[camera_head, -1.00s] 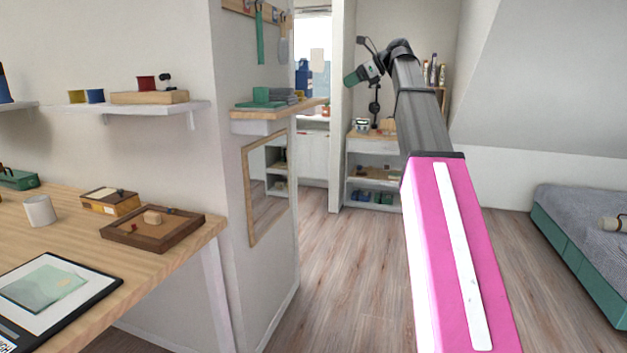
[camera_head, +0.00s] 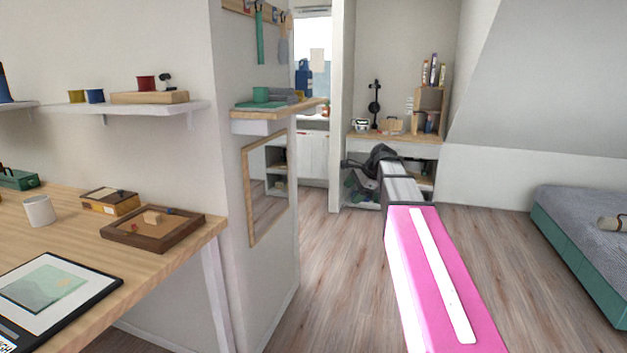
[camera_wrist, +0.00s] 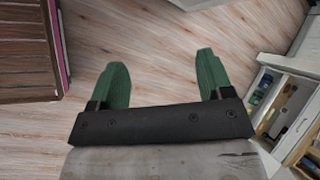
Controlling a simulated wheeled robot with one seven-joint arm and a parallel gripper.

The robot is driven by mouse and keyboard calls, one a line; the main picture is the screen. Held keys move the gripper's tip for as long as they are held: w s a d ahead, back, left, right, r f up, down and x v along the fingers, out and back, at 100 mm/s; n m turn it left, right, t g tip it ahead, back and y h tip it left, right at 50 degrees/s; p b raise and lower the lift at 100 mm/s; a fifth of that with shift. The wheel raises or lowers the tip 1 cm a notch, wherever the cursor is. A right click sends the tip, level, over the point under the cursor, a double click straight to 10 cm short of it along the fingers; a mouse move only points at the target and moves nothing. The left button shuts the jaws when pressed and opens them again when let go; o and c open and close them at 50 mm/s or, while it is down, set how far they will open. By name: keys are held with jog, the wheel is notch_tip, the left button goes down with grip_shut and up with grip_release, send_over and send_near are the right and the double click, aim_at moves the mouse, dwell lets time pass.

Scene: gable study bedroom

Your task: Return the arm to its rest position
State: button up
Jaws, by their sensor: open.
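My gripper shows in the wrist view (camera_wrist: 160,85) with its two green fingers spread apart and nothing between them. Bare wood floor lies beneath it. In the head view my pink and grey arm reaches forward over the floor. Its far end is low, in front of the white shelf unit at the back. Only a small green part of the gripper shows there, so its fingers cannot be made out in that view.
A wooden desk (camera_head: 170,255) with a mug (camera_head: 39,211) and a wooden tray (camera_head: 153,230) stands at left. A wall shelf (camera_head: 275,112) and a mirror (camera_head: 267,187) are beyond it. A bed (camera_head: 585,235) is at right. Floor between is clear.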

jog(key=s+d+f+n+g+h, duration=0.1)
jog(key=s+f+n, duration=0.5)
jog(key=s+f, duration=0.6)
jog(key=s+d+f+n+g+h, duration=0.1)
jog(key=s+d+f+n+h, duration=0.2)
jog(key=s+f, duration=0.9)
notch_tip(320, 180, down, 7)
jog(key=n+h, duration=0.2)
jog(key=n, duration=0.2)
jog(key=shift+s+d+g, duration=0.15)
jog(key=shift+d+g, duration=0.1)
jog(key=shift+g, duration=0.15)
